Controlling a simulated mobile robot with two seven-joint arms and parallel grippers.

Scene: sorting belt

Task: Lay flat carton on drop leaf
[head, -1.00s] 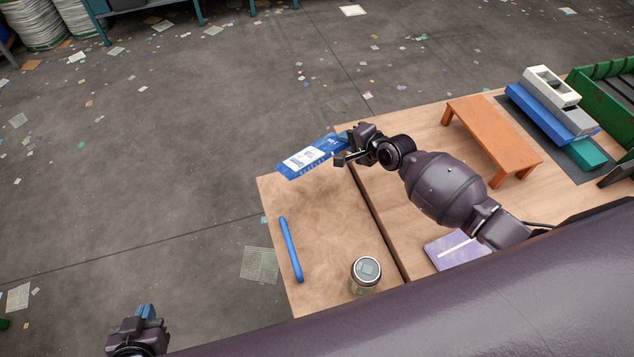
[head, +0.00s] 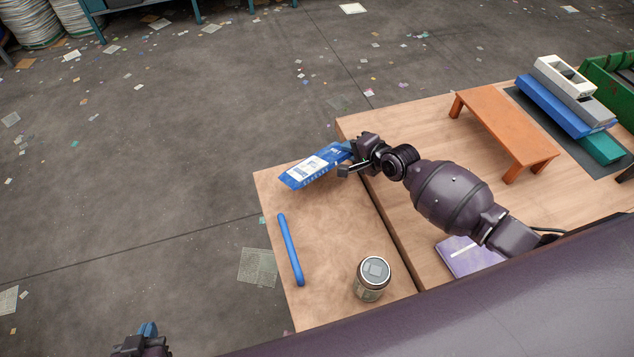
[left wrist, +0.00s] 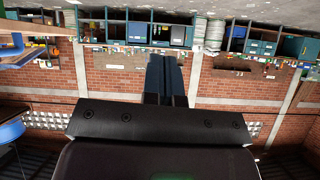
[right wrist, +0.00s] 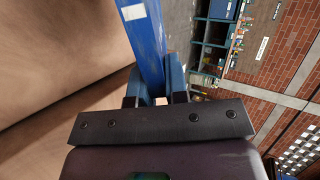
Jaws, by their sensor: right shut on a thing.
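The flat carton (head: 312,168) is blue with a white label. My right gripper (head: 350,160) is shut on its right end and holds it over the far edge of the drop leaf (head: 335,228). The carton looks tilted; I cannot tell whether it touches the leaf. In the right wrist view the carton (right wrist: 143,45) runs out from between the fingers (right wrist: 156,90). The leaf is the tan left section of the table, with a dark seam along its right side. My left gripper (head: 146,338) is off the table at the lower left; in the left wrist view its fingers (left wrist: 166,80) are together and empty.
On the leaf lie a blue rod (head: 290,250) and an upright can (head: 372,278). On the main table (head: 415,125) are an orange stand (head: 503,130), a purple book (head: 465,258) and stacked blocks (head: 565,105). The leaf's middle is clear.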

